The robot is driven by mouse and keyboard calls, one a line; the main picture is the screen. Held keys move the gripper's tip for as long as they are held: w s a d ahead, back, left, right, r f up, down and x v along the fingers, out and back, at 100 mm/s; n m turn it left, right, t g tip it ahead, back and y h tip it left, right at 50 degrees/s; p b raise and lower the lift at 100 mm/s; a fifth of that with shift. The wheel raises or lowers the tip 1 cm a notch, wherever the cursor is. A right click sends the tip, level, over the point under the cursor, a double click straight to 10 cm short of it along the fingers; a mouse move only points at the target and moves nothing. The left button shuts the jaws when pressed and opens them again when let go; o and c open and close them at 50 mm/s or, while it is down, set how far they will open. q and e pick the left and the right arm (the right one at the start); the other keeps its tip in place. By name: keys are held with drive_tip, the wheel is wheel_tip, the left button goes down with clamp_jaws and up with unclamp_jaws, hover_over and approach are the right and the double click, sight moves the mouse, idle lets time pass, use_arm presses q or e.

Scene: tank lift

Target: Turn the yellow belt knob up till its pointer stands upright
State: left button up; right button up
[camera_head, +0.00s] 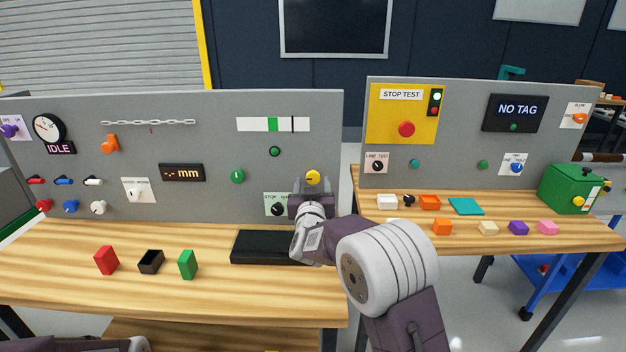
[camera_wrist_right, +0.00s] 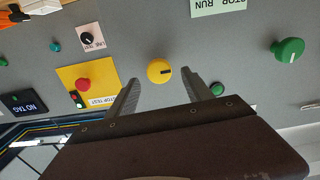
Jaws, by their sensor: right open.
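The yellow belt knob (camera_head: 313,177) is on the left grey panel, near its right edge. In the right wrist view, which is upside down, the knob (camera_wrist_right: 158,71) shows a dark pointer mark lying sideways, to the right there. In the head view the mark seems to lie to the left. My right gripper (camera_head: 312,186) is just in front of the knob. In the right wrist view its open fingers (camera_wrist_right: 160,78) stand on either side of the knob, with gaps. I cannot tell how far short of the panel the tips are. My left gripper is out of view.
A STOP/RUN switch (camera_head: 277,209) sits below left of the knob, and a green knob (camera_head: 238,176) further left. A black block (camera_head: 262,246) lies on the wooden bench (camera_head: 215,300) below. The right panel (camera_head: 450,165) stands beyond a gap.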

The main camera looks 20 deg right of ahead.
sight(313, 178)
drive_tip(key=x, duration=0.3)
drive_tip(key=shift+w+d, duration=0.1)
drive_tip(key=shift+w, duration=0.05)
clamp_jaws()
